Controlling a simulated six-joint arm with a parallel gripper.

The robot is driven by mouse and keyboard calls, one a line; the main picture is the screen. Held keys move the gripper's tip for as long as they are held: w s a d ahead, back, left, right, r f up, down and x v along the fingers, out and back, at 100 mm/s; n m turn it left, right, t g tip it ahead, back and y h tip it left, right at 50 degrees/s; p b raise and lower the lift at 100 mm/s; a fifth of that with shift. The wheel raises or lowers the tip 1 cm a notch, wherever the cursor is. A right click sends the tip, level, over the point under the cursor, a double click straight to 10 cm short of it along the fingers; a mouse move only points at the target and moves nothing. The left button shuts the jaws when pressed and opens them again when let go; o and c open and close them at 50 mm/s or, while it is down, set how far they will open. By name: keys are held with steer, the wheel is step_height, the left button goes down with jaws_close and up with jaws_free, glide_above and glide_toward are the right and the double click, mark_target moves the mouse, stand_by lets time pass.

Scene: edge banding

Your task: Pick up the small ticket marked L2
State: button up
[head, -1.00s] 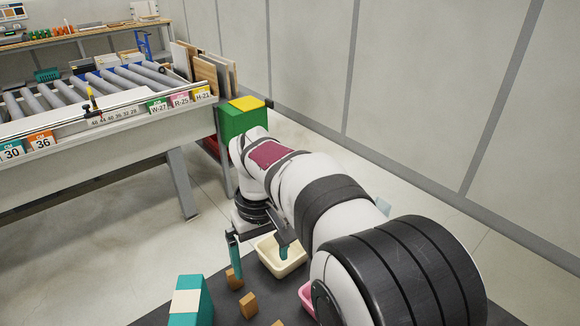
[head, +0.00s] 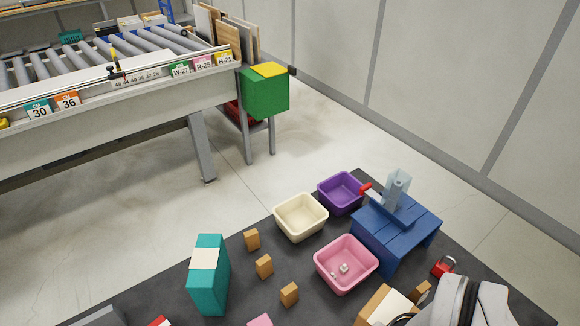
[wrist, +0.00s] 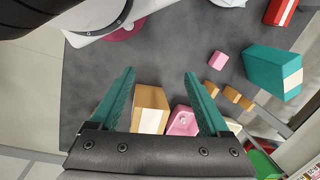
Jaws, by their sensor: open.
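I cannot make out a ticket marked L2 in either view. Tags on the conveyor's front edge in the head view read 30 (head: 39,109), 36 (head: 68,101), W-27 (head: 181,70), R-25 (head: 204,64) and H-21 (head: 225,58). My gripper (wrist: 158,74) shows in the wrist view with its two teal fingers spread wide and nothing between the tips. A cardboard box with a pale label (wrist: 150,108) appears beyond the gap between the fingers. My gripper is out of the head view.
On the dark mat stand a teal box (head: 208,275), several small wooden blocks (head: 264,266), a cream bin (head: 300,217), a purple bin (head: 341,192), and a pink bin (head: 346,265) holding small pale pieces. A blue stool (head: 395,235) stands right. The roller conveyor (head: 110,100) is at the back left.

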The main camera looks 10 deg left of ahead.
mark_target(266, 264)
steer(key=w+d+f+n+t, duration=0.1)
steer(key=w+n, duration=0.1)
steer(key=w, duration=0.3)
steer(key=w+d+f+n+t+h, duration=0.1)
steer(key=w+n+t, duration=0.1)
steer(key=w, duration=0.3)
steer(key=w+d+f+n+t+h, duration=0.1)
steer(key=w+n+t, duration=0.1)
steer(key=w, duration=0.3)
steer(key=shift+w+n, duration=0.3)
steer(key=w+a+f+n+t+y, duration=0.35)
steer(key=w+a+n+t, duration=0.4)
steer(key=w, duration=0.65)
steer(key=s+a+f+g+y, duration=0.1)
steer(key=s+a+f+y, duration=0.1)
steer(key=a+f, duration=0.1)
steer(key=s+a+f+g+y, duration=0.1)
steer(key=s+a+f+y, duration=0.1)
steer(key=s+a+f, duration=0.1)
steer(key=s+a+f+n+g+y, duration=0.1)
steer(key=s+a+f+y, duration=0.2)
steer(key=a+f, duration=0.1)
steer(key=shift+s+a+g, duration=0.1)
steer(key=shift+a+g, duration=0.15)
steer(key=shift+a, duration=0.1)
steer(key=x, duration=0.7)
jaws_close()
